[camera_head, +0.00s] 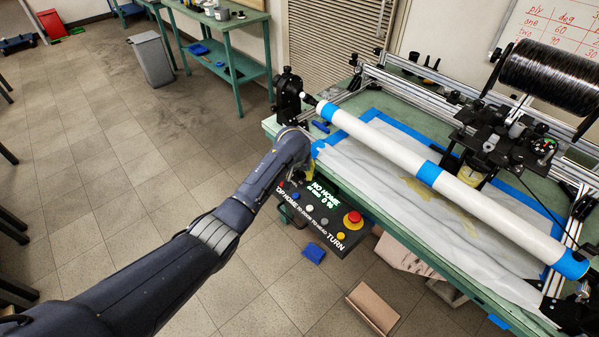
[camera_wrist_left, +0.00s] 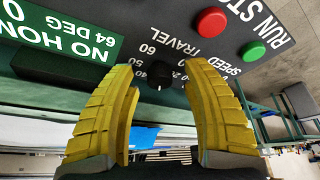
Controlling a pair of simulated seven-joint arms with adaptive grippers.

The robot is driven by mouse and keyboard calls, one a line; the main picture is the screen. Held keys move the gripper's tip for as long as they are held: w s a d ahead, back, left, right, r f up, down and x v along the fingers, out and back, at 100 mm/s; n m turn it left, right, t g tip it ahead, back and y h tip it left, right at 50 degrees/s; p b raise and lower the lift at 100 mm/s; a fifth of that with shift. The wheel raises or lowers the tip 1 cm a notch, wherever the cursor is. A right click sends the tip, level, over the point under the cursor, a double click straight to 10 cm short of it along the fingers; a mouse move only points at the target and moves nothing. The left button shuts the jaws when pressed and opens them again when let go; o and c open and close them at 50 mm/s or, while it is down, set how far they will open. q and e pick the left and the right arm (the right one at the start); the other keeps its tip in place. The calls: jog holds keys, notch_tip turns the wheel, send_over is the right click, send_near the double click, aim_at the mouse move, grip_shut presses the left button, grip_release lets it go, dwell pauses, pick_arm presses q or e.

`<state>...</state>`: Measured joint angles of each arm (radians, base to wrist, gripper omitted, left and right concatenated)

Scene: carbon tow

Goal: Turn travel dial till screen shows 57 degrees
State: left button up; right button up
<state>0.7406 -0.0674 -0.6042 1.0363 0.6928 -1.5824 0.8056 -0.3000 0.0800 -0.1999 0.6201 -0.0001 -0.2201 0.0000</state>
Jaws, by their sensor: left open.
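The black travel dial (camera_wrist_left: 160,75) shows upside down in the left wrist view, beside the TRAVEL label and a number scale. The screen (camera_wrist_left: 65,35) reads NO HOME and 64 DEG in that view. In the head view the screen (camera_head: 325,193) also shows NO HOME; its smaller text is hard to read. My left gripper (camera_wrist_left: 161,70) is open, with its yellow fingers on either side of the dial. Whether they touch it cannot be told. In the head view my left gripper (camera_head: 308,168) is at the panel's upper left and hides the dial. My right gripper is not shown.
The control panel (camera_head: 305,222) hangs at the table's front edge. It carries a red stop button (camera_head: 353,218) and small coloured buttons. Red (camera_wrist_left: 211,22) and green (camera_wrist_left: 253,50) buttons sit near the dial. A long white tube (camera_head: 385,150) spans the green table above.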

pick_arm(q)
jog(key=shift+c, duration=0.6)
grip_shut()
jog(key=shift+f, duration=0.1)
jog(key=m, duration=0.2)
jog(key=m+h, duration=0.1)
jog(key=m, duration=0.1)
jog(key=shift+a+m+g+h, duration=0.1)
jog(key=shift+m+g+h, duration=0.2)
jog(key=shift+m, duration=0.1)
jog(key=m+g+h, duration=0.1)
jog(key=m, duration=0.3)
jog(key=shift+a+m, duration=0.1)
jog(key=shift+m, duration=0.3)
jog(key=shift+f+g, duration=0.1)
jog(key=shift+g, duration=0.2)
jog(key=shift+c, duration=1.5)
grip_release()
jog(key=o, duration=0.4)
jog(key=shift+w, duration=0.1)
